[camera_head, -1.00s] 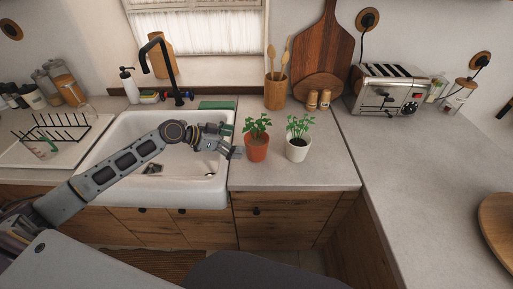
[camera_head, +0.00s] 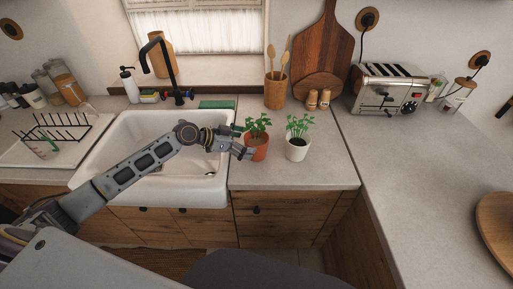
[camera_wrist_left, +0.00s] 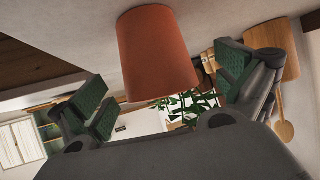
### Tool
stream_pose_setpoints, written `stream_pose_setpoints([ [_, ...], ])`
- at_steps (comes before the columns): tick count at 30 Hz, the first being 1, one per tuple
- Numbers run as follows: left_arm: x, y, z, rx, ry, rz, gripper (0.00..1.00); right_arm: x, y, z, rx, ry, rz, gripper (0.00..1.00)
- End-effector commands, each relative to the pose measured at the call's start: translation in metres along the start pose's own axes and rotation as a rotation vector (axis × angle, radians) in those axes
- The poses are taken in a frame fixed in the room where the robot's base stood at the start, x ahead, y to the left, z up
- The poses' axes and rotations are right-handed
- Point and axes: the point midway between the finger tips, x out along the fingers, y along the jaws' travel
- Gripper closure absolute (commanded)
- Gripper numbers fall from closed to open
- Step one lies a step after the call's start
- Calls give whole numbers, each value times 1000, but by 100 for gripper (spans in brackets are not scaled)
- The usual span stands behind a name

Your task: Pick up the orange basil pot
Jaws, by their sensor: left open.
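The orange basil pot (camera_head: 257,150) stands upright on the counter right of the sink, with green leaves on top. In the left wrist view the orange pot (camera_wrist_left: 155,55) appears upside down between the spread green-padded fingers. A white pot (camera_head: 297,150) with a similar plant stands just right of the orange one. My right gripper is not in view.
The white sink (camera_head: 150,190) lies under my left arm, with a black faucet (camera_head: 165,65) behind it. A wooden utensil holder (camera_head: 275,93), two small shakers (camera_head: 318,99) and a toaster (camera_head: 387,90) stand at the back. The counter in front of the pots is clear.

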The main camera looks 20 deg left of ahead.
Motion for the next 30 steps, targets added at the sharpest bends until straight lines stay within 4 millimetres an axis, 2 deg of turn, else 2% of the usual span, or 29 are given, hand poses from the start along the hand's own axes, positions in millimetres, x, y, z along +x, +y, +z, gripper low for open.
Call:
stream_pose_setpoints([
  [18, 46, 5, -2, -1, 1, 0, 0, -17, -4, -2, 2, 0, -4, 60],
  [30, 51, 5, 0, 0, 0, 0, 0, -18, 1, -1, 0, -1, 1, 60],
])
